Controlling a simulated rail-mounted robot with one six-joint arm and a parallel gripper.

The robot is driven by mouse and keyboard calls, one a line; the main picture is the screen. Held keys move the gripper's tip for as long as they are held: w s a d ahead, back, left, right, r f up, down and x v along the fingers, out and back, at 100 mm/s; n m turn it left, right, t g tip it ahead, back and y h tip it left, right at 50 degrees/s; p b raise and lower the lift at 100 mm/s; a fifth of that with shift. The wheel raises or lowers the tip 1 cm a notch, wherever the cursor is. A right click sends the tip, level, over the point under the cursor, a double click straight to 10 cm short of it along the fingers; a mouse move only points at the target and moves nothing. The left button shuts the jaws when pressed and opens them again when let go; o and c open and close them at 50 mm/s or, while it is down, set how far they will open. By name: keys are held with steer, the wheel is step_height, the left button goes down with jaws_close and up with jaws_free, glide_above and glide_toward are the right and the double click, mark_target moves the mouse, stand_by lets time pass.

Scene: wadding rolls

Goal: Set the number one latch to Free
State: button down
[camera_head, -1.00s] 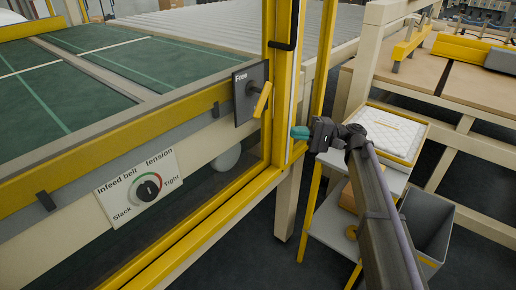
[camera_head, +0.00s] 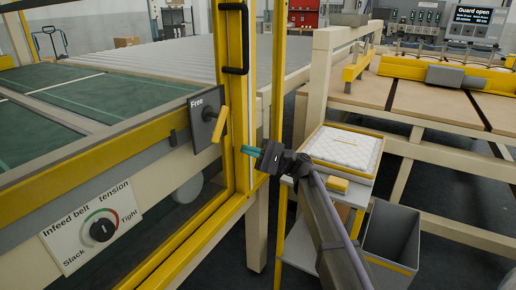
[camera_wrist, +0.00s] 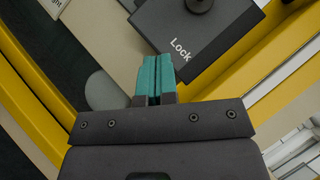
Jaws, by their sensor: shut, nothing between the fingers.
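The latch is a dark plate (camera_head: 201,128) on the frame beside the yellow post, marked "Free" at its top. Its yellow handle (camera_head: 221,124) slants downward, with the lower end away from the "Free" mark. In the wrist view the plate (camera_wrist: 205,28) shows the word "Lock" and part of a round dark hub (camera_wrist: 199,5); the yellow handle cannot be made out there. No latch number is legible. My gripper (camera_head: 247,151) is right of and below the handle, apart from it in the head view. Its teal fingers (camera_wrist: 153,72) are together and empty, just beside the plate's "Lock" edge in the wrist view.
A yellow guard post (camera_head: 232,100) with a black pull handle (camera_head: 235,70) stands between the latch and my arm. An infeed belt tension dial (camera_head: 102,229) is at lower left. A cart with white wadding (camera_head: 345,150) and a grey bin (camera_head: 391,236) stand right. A screen (camera_head: 473,20) reads "Guard open".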

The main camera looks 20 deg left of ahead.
mark_target(220, 125)
steer(key=s+a+r+p, duration=0.3)
steer(key=s+r, duration=0.1)
steer(key=s, duration=0.1)
steer(key=shift+s+a, duration=0.15)
steer(key=shift+a, duration=0.15)
steer(key=shift+d, duration=0.1)
steer(key=shift+f, duration=0.1)
